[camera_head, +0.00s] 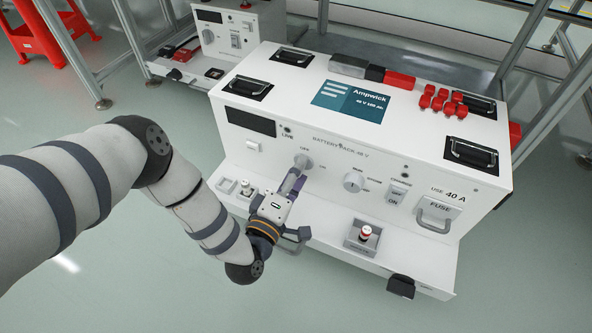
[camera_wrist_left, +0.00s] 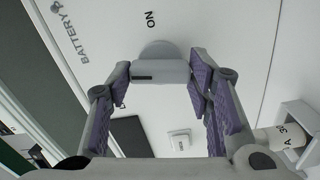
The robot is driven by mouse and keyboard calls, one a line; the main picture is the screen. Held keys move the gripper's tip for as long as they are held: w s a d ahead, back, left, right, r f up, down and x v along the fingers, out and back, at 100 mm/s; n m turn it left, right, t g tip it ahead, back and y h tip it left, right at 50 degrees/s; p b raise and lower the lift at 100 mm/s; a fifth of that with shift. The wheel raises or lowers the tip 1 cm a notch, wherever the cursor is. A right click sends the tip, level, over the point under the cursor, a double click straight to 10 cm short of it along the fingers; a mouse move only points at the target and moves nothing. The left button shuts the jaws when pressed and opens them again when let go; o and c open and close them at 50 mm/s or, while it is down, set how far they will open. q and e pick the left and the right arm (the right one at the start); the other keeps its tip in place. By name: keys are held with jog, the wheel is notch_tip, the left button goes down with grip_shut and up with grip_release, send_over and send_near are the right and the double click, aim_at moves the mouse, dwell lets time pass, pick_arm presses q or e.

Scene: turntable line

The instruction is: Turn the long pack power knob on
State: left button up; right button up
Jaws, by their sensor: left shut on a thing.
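The white battery pack (camera_head: 275,195) carries a grey power knob (camera_head: 302,162) on its sloped front panel. OFF is printed above the knob and ON to its right. My left gripper (camera_head: 292,185) reaches in from below left and is shut on the knob. In the left wrist view the knob's grip bar (camera_wrist_left: 160,71) lies between the purple-padded fingers of my left gripper (camera_wrist_left: 160,75). A dark mark shows on the bar's left half, while the ON label (camera_wrist_left: 150,20) stands above it. The fingers partly hide the knob in the head view. My right gripper is not in view.
A rotary selector (camera_head: 353,182), an ON switch (camera_head: 396,194) and a fuse handle (camera_head: 434,219) sit right of the knob. A red-capped button (camera_head: 365,232) stands on the lower ledge. Red caps (camera_head: 440,100) lie on top. Another white unit (camera_head: 238,30) stands behind left.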

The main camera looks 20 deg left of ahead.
pick_arm(q)
jog(key=shift+m+p, duration=2.4)
jog(key=shift+m, duration=5.3)
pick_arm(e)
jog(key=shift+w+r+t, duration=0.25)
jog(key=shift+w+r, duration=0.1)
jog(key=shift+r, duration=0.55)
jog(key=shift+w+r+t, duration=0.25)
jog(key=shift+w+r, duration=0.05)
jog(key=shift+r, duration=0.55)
pick_arm(q)
jog(key=o, duration=1.1)
jog(key=shift+o, duration=0.2)
jog(key=s, duration=1.2)
jog(key=shift+a, duration=0.2)
